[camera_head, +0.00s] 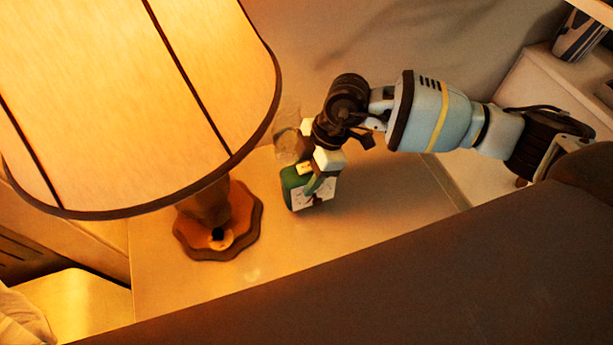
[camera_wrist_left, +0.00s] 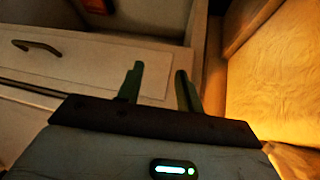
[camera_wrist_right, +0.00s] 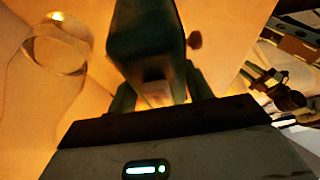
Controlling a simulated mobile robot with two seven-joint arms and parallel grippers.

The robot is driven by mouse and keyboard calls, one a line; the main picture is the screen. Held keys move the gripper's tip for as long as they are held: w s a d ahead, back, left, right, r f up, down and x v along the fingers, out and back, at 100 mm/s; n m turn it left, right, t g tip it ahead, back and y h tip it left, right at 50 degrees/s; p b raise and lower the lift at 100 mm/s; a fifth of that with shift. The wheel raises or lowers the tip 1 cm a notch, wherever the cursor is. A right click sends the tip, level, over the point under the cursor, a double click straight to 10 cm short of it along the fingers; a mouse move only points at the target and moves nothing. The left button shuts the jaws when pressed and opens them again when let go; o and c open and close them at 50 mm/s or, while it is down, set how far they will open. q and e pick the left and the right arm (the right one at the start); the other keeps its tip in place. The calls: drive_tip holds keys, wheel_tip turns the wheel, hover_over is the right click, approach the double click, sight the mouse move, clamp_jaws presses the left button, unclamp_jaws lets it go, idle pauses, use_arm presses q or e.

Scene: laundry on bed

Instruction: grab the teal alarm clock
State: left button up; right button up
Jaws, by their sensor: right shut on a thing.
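The teal alarm clock (camera_head: 290,189) is a small boxy thing with a pale face, on or just above the nightstand top to the right of the lamp; I cannot tell if it touches the surface. My right gripper (camera_head: 318,180) reaches it from above and is shut on it. In the right wrist view the clock (camera_wrist_right: 146,35) fills the space between the fingers of the right gripper (camera_wrist_right: 160,95). My left gripper (camera_wrist_left: 158,88) is open and empty in the left wrist view, with a pale drawer front behind it. It does not show in the head view.
A lit lamp with a large shade (camera_head: 140,90) and wooden base (camera_head: 218,222) stands left of the clock. A clear glass (camera_head: 288,140) stands just behind the gripper. The nightstand top (camera_head: 185,290) is bare in front. A dark surface (camera_head: 400,290) crosses the foreground.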

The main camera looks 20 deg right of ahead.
use_arm(q)
drive_tip(key=shift+w+r+p, duration=0.1)
drive_tip(key=shift+r+p, duration=0.3)
drive_tip(key=shift+r, duration=0.05)
use_arm(e)
drive_tip(key=s+d+r, duration=0.1)
drive_tip(key=s+r, duration=0.2)
drive_tip(key=s, duration=1.3)
drive_tip(key=shift+d, duration=0.15)
use_arm(q)
drive_tip(key=shift+w, duration=0.1)
